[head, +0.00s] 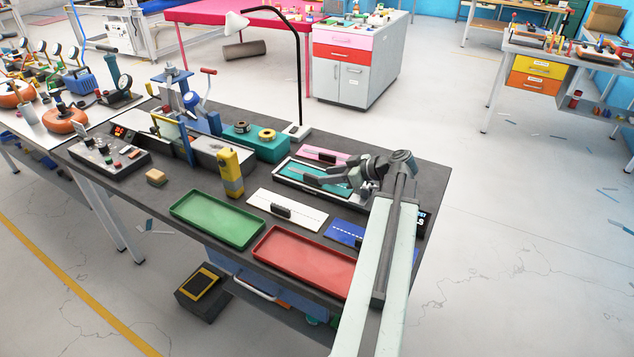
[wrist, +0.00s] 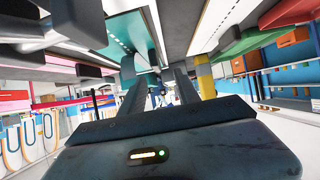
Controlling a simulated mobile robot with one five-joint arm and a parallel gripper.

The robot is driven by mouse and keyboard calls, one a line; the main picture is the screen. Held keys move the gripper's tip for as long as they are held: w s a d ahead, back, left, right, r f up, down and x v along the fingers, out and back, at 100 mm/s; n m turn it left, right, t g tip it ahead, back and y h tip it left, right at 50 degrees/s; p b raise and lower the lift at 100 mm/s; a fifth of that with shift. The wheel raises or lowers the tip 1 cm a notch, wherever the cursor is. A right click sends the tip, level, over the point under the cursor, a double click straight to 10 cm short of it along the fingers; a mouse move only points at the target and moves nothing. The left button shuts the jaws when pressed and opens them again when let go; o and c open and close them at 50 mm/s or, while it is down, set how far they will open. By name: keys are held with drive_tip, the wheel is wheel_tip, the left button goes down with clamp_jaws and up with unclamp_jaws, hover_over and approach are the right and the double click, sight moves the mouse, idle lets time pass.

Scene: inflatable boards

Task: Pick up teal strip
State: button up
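The teal strip (head: 290,169) lies in a light-rimmed tray on the dark workbench, left of my arm's end. My gripper (head: 306,175) is over it in the head view and covers part of it. In the wrist view my gripper (wrist: 158,92) shows two dark fingers with a gap between them, so it is open. The teal surface (wrist: 140,52) shows beyond the fingers in that view, which is tilted. I cannot tell whether the fingers touch the strip.
A pink strip (head: 320,152) lies behind, a white strip (head: 299,216) and a blue strip (head: 339,231) in front. Green (head: 217,221) and red (head: 300,262) trays are nearer the front edge. A yellow bottle (head: 231,173) and a lamp (head: 299,80) stand nearby.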

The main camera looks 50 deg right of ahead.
sight(315, 177)
drive_tip(key=shift+w+f, duration=0.35)
drive_tip(key=shift+w, duration=0.1)
drive_tip(key=b+x, duration=0.1)
drive_tip(key=x, duration=0.1)
drive_tip(key=b+x, duration=0.1)
drive_tip(key=x, duration=0.2)
drive_tip(key=shift+s+d+f+b, duration=0.1)
drive_tip(key=shift+d+b, duration=0.15)
drive_tip(key=shift+b, duration=0.1)
clamp_jaws()
